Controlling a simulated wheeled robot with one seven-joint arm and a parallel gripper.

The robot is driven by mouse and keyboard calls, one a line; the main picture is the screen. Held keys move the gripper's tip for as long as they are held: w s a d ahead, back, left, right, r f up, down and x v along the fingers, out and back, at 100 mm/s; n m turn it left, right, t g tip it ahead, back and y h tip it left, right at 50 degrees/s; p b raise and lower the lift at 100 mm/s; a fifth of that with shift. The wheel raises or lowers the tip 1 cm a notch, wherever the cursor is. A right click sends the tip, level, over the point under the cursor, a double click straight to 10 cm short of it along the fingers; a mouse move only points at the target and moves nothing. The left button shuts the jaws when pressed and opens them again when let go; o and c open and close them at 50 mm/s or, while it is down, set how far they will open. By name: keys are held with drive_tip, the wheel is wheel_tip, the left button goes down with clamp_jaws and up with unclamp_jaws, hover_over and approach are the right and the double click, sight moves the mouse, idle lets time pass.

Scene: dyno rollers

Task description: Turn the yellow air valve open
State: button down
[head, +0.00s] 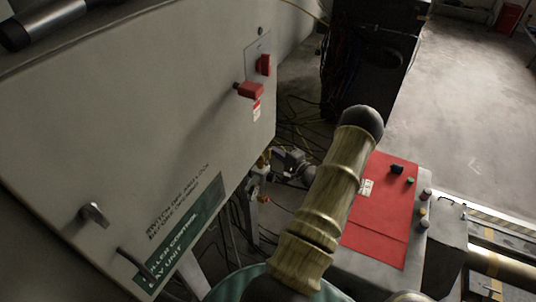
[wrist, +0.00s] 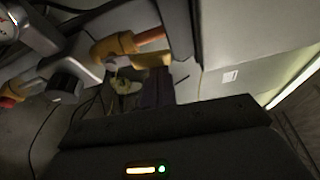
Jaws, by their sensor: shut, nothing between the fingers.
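The yellow air valve (wrist: 116,46) appears in the wrist view as a yellow-orange part among grey metal fittings, upper left of centre. My gripper (wrist: 160,74) is shut and empty, its dark fingers pointing up the picture. The fingertips are just below the yellow part and close to it; I cannot tell whether they touch. In the head view small yellowish fittings (head: 262,160) show beside the cabinet's lower right edge, and my gripper (head: 289,158) is just right of them, partly hidden behind my arm. The valve's handle angle is not clear.
A grey cabinet (head: 130,110) with red switches (head: 252,90) fills the left. A red-topped control box (head: 380,215) stands at right. A dark cabinet (head: 370,55) stands behind, with cables on the floor. A gauge (wrist: 8,28) and metal pipework crowd the wrist view's left.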

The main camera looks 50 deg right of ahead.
drive_tip(key=shift+a+r, duration=0.1)
drive_tip(key=shift+a, duration=0.3)
idle(0.5)
drive_tip(key=w+d+b, duration=0.1)
drive_tip(key=d, duration=0.3)
drive_tip(key=s+b, duration=0.1)
drive_tip(key=s, duration=0.9)
drive_tip(key=shift+a+b, duration=0.3)
drive_tip(key=shift+a, duration=0.05)
drive_tip(key=shift+s, duration=0.1)
